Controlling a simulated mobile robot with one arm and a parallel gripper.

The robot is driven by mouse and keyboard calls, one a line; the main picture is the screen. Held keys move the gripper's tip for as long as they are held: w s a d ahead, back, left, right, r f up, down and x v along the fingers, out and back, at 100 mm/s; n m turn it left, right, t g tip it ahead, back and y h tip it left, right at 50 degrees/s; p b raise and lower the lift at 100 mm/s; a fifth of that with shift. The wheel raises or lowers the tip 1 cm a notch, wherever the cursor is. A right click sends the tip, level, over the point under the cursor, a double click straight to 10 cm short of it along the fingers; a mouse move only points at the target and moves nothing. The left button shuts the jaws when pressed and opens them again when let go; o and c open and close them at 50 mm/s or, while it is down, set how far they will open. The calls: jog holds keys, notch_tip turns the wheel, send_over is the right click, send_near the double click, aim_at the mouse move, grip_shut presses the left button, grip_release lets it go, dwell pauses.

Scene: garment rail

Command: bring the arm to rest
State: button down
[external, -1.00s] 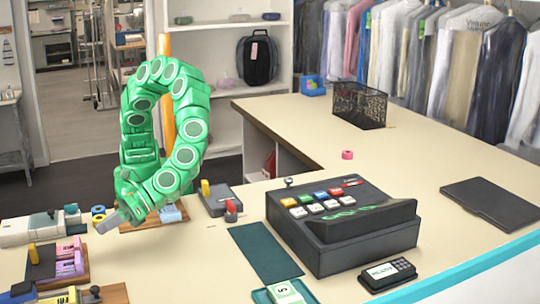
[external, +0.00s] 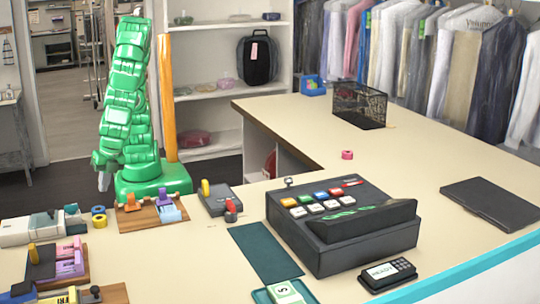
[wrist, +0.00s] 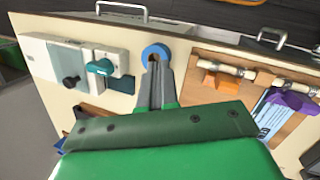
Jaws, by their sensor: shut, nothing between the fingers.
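My green arm (external: 128,95) is folded up tall at the back left, behind the counter edge, with an orange column beside it. My gripper (external: 104,181) hangs low on its left side, pointing down, shut and empty. In the wrist view my gripper (wrist: 154,62) shows its two grey fingers together, in front of a blue tape roll (wrist: 155,53) on the counter. I cannot tell whether the fingertips touch the roll in that view; in the external view the gripper is apart from the blue and yellow rolls (external: 98,216).
A wooden tray (external: 140,219) with orange and blue-purple items lies right of the rolls. A white device (external: 30,229) lies at their left. A black cash register (external: 340,225) and a dark stapler-like device (external: 220,200) stand farther right. The counter's right middle is mostly clear.

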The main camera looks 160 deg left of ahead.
jog(key=s+a+r+m+y, duration=0.1)
jog(key=s+a+r, duration=0.2)
jog(key=s+a, duration=0.5)
jog(key=s+a+r+m+y, duration=0.2)
jog(key=s+a, duration=0.6)
jog(key=s, duration=0.4)
jog(key=shift+r, duration=0.8)
jog(key=shift+s, duration=0.1)
